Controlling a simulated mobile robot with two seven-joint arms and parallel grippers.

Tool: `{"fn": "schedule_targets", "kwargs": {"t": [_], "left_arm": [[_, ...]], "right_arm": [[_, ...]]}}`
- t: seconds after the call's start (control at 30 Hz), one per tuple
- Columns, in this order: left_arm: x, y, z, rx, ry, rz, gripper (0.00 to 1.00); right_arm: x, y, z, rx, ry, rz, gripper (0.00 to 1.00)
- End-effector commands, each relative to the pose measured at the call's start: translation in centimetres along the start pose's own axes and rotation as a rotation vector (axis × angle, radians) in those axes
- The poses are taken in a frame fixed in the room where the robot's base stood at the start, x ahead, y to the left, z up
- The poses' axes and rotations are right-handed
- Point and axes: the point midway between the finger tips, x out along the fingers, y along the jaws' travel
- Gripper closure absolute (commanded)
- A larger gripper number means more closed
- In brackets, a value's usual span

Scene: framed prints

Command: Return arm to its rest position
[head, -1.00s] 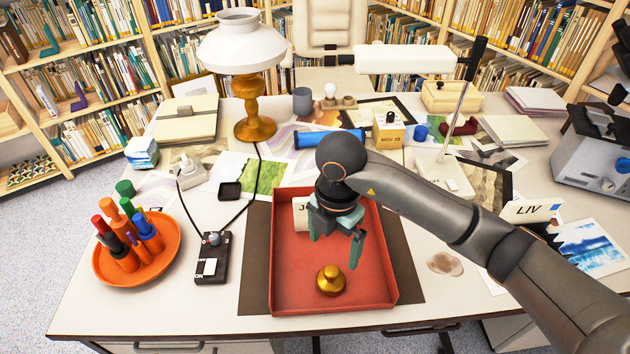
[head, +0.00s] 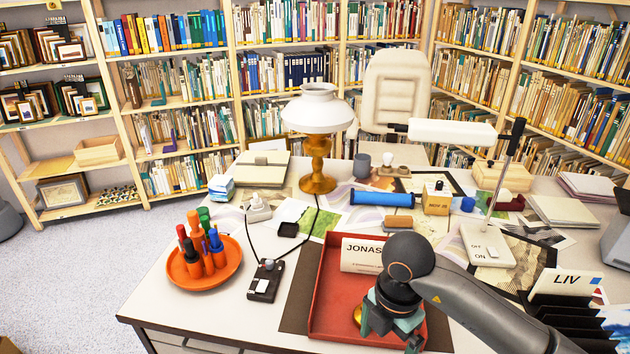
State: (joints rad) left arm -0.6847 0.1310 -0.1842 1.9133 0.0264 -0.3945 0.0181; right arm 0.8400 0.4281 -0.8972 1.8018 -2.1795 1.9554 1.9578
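My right arm comes in from the right. My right gripper (head: 391,330) is over the front right part of a red tray (head: 328,290), with its teal fingers spread apart and nothing seen between them. A small brass object (head: 358,314) lies in the tray, mostly hidden behind the gripper. A white card reading JONAS (head: 361,255) stands at the tray's back. My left gripper is not in view.
An orange dish (head: 232,273) of markers and a black switch box (head: 265,281) lie left of the tray. A tall oil lamp (head: 317,110), a blue roll (head: 380,198) and a white desk lamp (head: 453,132) stand behind. A LIV card holder (head: 566,284) is near the arm.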

Motion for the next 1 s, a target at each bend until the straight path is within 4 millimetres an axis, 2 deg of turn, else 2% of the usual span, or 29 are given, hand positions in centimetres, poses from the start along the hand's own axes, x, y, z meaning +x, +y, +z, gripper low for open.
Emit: {"fn": "schedule_targets", "kwargs": {"t": [0.03, 0.1, 0.23, 0.33, 0.4, 0.47, 0.53, 0.6, 0.67, 0.73, 0.77, 0.83, 0.9, 0.97, 1.0], "left_arm": [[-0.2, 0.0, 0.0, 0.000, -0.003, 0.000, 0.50], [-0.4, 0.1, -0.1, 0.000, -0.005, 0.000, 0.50], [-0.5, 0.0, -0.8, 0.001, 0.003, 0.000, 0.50], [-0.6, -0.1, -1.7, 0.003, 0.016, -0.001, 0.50], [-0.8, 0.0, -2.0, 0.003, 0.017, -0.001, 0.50], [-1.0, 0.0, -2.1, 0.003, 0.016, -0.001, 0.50], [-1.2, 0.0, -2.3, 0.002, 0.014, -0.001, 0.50], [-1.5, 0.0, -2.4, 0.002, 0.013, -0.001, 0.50], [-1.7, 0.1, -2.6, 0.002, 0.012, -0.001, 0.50], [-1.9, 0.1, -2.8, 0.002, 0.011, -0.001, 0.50], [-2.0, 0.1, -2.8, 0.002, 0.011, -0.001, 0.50], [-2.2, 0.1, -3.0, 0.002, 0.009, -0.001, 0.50], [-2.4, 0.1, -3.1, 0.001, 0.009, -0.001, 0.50], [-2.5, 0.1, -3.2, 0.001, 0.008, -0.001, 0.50], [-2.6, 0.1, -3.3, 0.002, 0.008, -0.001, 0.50]], "right_arm": [[0.9, 0.1, -2.9, -0.070, 0.125, 0.025, 0.00], [1.4, 0.3, -6.4, -0.155, 0.286, 0.076, 0.00], [0.5, 0.8, -13.3, -0.279, 0.616, 0.226, 0.00], [-2.0, 1.3, -18.1, -0.315, 0.890, 0.404, 0.00], [-4.8, 2.0, -20.3, -0.291, 1.078, 0.571, 0.00], [-7.4, 2.8, -21.1, -0.226, 1.222, 0.732, 0.00], [-10.0, 3.9, -20.4, -0.099, 1.346, 0.925, 0.00], [-11.8, 4.9, -18.3, 0.080, 1.421, 1.108, 0.00], [-12.3, 5.7, -15.6, 0.268, 1.439, 1.246, 0.00], [-11.4, 6.0, -11.9, 0.517, 1.408, 1.369, 0.00], [-10.5, 5.9, -10.2, 0.631, 1.379, 1.405, 0.00], [-7.5, 5.1, -6.5, 0.903, 1.280, 1.451, 0.00], [-3.3, 3.3, -3.5, 1.158, 1.147, 1.433, 0.00], [0.5, 1.1, -1.8, 1.343, 1.032, 1.377, 0.00], [3.0, -0.5, -1.1, 1.449, 0.956, 1.324, 0.00]]}}
